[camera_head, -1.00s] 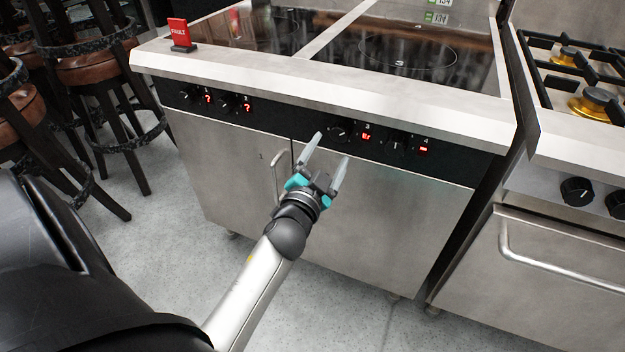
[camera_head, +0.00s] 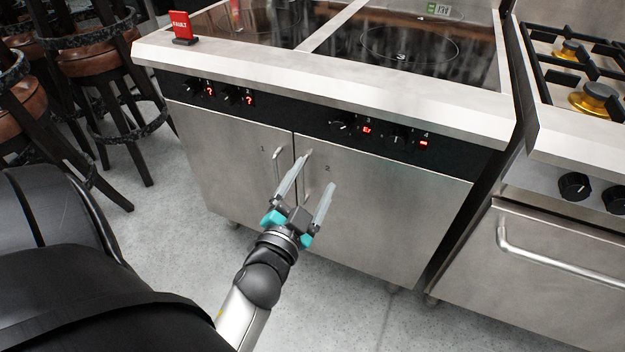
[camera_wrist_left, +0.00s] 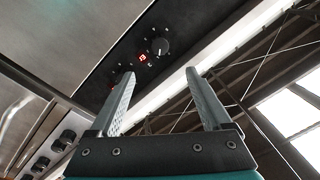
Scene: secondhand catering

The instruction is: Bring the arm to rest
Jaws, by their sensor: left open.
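My left gripper (camera_head: 311,185) is open and empty in the head view, in front of the steel cabinet doors (camera_head: 375,205) of the induction range. Its two grey fingers point up and away, below the control panel (camera_head: 300,122). In the head view the fingers partly overlap the door handles near the middle seam; I cannot tell the exact gap to the doors. In the left wrist view the open fingers (camera_wrist_left: 160,100) show with nothing between them, and a black knob (camera_wrist_left: 161,47) with a red display lies beyond. My right gripper is not in view.
A red "FAULT" sign (camera_head: 181,26) stands on the range top's left corner. A gas range (camera_head: 570,180) with an oven handle (camera_head: 560,258) stands at the right. Bar stools (camera_head: 95,65) stand at the left. Grey floor (camera_head: 165,215) is clear in front of the stools.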

